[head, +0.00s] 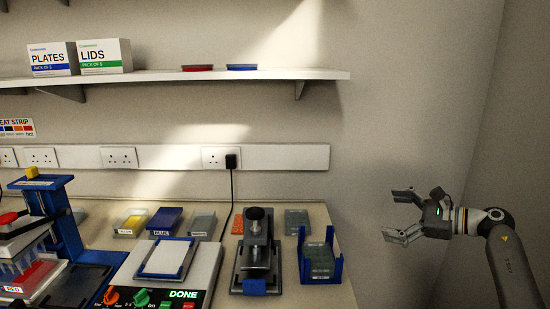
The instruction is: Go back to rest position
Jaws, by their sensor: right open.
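My right gripper (398,215) is at the right of the head view, raised in front of the bare wall. Its two fingers point left and stand apart, with nothing between them. It is clear of the bench (336,297), to the right of the bench's right end. My left gripper is not in view.
A blue rack (335,268) stands at the bench's right end, beside a black press (257,250). A device marked DONE (206,268) and a blue-framed stand (66,225) are further left. A shelf (290,75) holds two boxes and two dishes. The space around my right gripper is free.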

